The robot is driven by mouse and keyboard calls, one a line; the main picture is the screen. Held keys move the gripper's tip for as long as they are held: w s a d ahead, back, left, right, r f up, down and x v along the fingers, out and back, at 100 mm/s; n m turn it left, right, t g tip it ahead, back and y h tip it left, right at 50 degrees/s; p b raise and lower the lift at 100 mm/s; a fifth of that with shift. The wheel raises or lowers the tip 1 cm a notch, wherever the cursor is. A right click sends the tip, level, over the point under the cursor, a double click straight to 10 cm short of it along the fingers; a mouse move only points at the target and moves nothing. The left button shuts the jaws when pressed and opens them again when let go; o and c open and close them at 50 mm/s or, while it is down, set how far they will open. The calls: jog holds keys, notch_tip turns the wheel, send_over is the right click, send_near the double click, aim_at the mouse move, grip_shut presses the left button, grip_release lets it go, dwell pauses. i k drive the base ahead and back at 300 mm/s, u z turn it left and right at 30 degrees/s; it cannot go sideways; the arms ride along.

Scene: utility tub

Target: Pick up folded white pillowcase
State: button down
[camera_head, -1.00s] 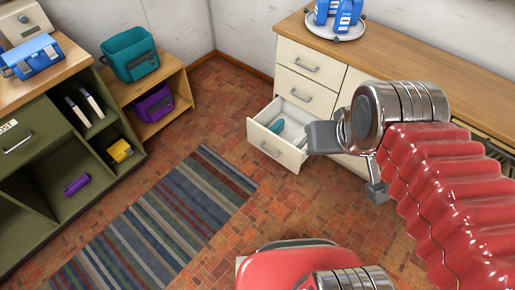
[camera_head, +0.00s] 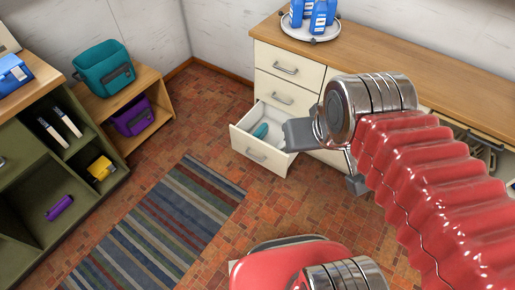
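I cannot make out a folded white pillowcase in this view. The open drawer (camera_head: 257,153) of the cream cabinet holds a teal item (camera_head: 261,130), and part of its inside is hidden behind my gripper. My gripper (camera_head: 328,160) is at the right of the open drawer, in front of the cabinet. Its two grey fingers stand apart, with nothing seen between them. I cannot tell how far above the drawer it is.
The cream cabinet (camera_head: 282,72) has a wooden top with a round tray (camera_head: 313,33) of blue-and-white containers. A green shelf unit (camera_head: 28,160) and a low wooden shelf (camera_head: 155,88) with teal and purple bags stand left. A striped rug (camera_head: 165,220) lies on open brick floor.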

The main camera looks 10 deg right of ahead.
aim_at(282, 146)
jog(key=i, duration=0.85)
jog(key=u, duration=0.05)
